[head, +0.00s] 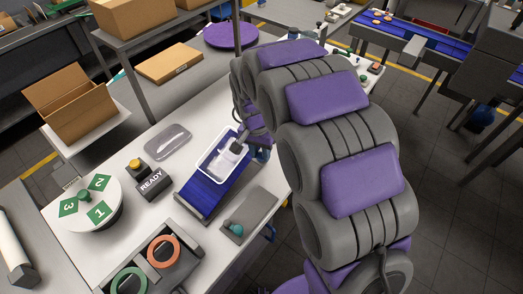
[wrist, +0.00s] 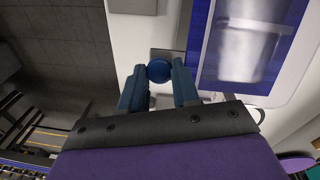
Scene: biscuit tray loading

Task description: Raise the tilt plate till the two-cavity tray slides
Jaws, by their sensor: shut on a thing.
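The tilt plate (head: 205,196) is a blue ribbed panel in a grey frame on the white table, in the middle of the head view. The white two-cavity tray (head: 203,170) lies on its far part; its rim also shows at the right of the wrist view (wrist: 262,100). My gripper (wrist: 158,92) is shut on a round blue knob (wrist: 158,70) beside the tray, with a blue finger on each side of it. In the head view my gripper (head: 262,153) is at the tray's right side, partly hidden by my arm. The plate's tilt is hard to judge.
A black READY block (head: 151,185) with a yellow button stands left of the plate. A grey pad with a teal knob (head: 235,227) lies to its right. A clear lid-like tray (head: 168,141), a numbered turntable (head: 88,205) and a ring holder (head: 160,252) stand around it.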

